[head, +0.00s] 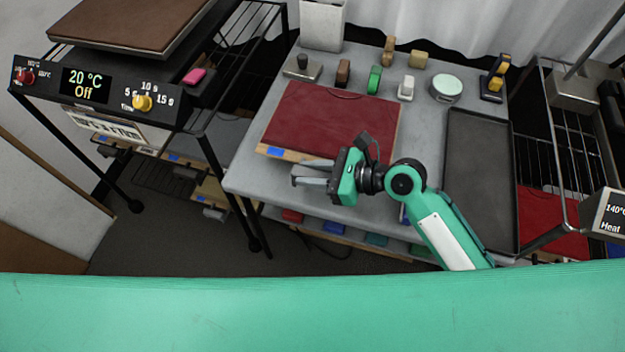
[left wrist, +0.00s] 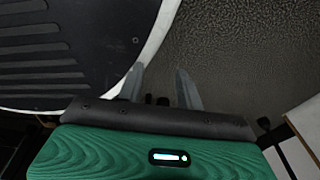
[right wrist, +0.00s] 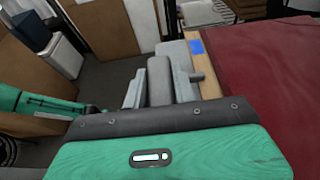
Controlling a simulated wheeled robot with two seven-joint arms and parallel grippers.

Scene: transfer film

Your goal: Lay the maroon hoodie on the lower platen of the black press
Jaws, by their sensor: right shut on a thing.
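The maroon hoodie (head: 330,118) lies flat and folded on a wooden board (head: 272,152) with a blue tag, on the grey table. It also shows in the right wrist view (right wrist: 275,60). My right gripper (head: 308,175) is at the board's front edge, shut on a grey handle-like piece (right wrist: 158,80) there. The black press (head: 105,90) stands at the left, its panel reading 20 °C and Off. A brown platen (head: 130,25) shows at its top; I cannot tell whether it is the lower one. My left gripper (left wrist: 160,88) is open and empty above the floor, outside the head view.
A dark tray (head: 478,180) lies on the table's right. Several small blocks, stamps and a round tin (head: 446,88) line the table's back. A second press panel (head: 608,213) reading 140 °C is at the far right. A floor gap separates the black press from the table.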

